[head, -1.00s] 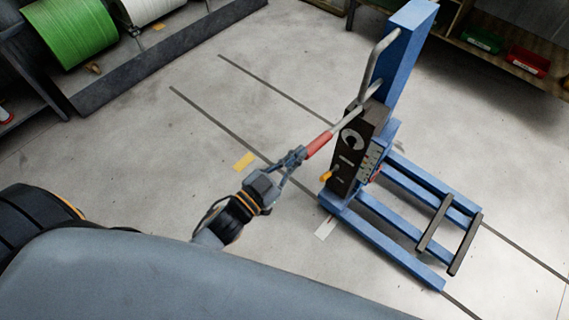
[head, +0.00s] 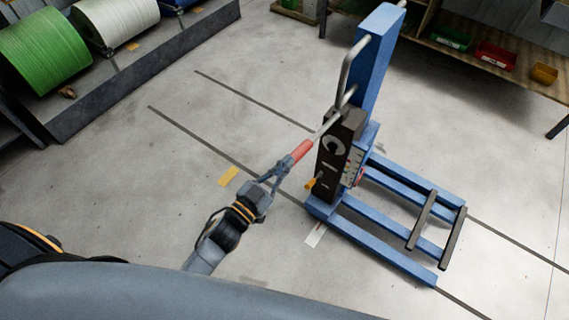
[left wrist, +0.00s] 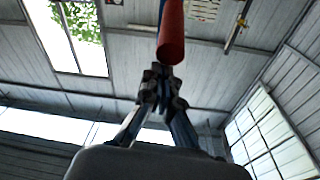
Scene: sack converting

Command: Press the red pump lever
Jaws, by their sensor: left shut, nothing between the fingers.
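The red pump lever grip (head: 302,150) is on a thin grey rod that slants down and left from the dark pump body (head: 336,150) of a blue lifting stand (head: 372,60). My left gripper (head: 282,169) is shut and empty, with its fingertips at the lower free end of the red grip. In the left wrist view the red grip (left wrist: 171,38) hangs just past the closed fingertips (left wrist: 163,75). Whether they touch is hard to tell. The grip is not between the fingers. My right gripper is out of view.
The stand's blue legs (head: 390,244) and dark crossbars (head: 451,238) reach right across the floor. A small orange knob (head: 311,184) sticks out low on the pump. Green (head: 45,50) and white (head: 115,20) spools stand upper left. Floor around the gripper is clear.

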